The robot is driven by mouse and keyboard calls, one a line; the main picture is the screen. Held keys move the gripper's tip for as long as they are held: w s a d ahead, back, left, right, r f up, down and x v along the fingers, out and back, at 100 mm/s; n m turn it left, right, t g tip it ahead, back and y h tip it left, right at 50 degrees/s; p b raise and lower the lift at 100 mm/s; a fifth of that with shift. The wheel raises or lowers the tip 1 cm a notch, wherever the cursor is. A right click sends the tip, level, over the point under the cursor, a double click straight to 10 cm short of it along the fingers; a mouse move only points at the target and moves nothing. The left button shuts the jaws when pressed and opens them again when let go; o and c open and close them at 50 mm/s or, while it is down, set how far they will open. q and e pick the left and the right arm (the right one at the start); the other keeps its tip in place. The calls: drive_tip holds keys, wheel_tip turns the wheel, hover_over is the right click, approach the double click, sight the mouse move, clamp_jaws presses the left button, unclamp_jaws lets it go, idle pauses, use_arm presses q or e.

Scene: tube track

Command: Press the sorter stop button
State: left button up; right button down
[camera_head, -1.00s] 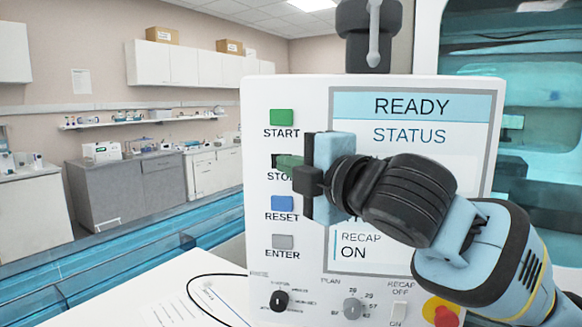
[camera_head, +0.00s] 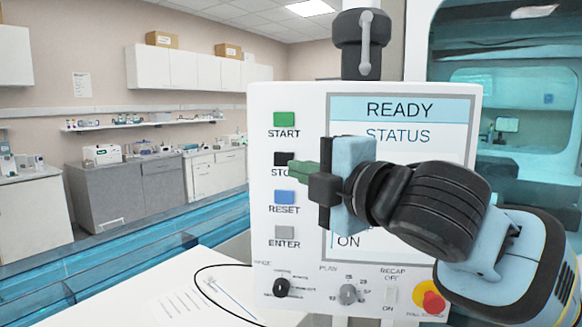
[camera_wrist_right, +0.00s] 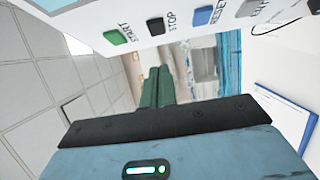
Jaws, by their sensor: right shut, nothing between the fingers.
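The black STOP button (camera_head: 284,158) is on the white control panel (camera_head: 262,230), below the green START button (camera_head: 284,119) and above the blue RESET button (camera_head: 284,197). Its label is partly hidden by my right gripper. My right gripper (camera_head: 292,168) is shut and empty, its green fingers at the lower right of the STOP button in the head view. In the right wrist view the shut fingers (camera_wrist_right: 156,80) point toward the panel, and the STOP button (camera_wrist_right: 156,26) shows apart from their tips. The panel screen (camera_head: 400,109) reads READY. My left gripper is not in view.
The grey ENTER button (camera_head: 284,232) is below RESET. Knobs (camera_head: 348,294) and a red emergency button (camera_head: 432,302) line the panel's lower edge. A paper (camera_head: 205,300) and a black cable lie on the white table. A glass-fronted machine (camera_head: 510,80) stands behind at right.

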drive_tip(key=v, duration=0.6)
drive_tip(key=shift+w+d+f, duration=0.15)
drive_tip(key=shift+d, duration=0.05)
idle(0.4)
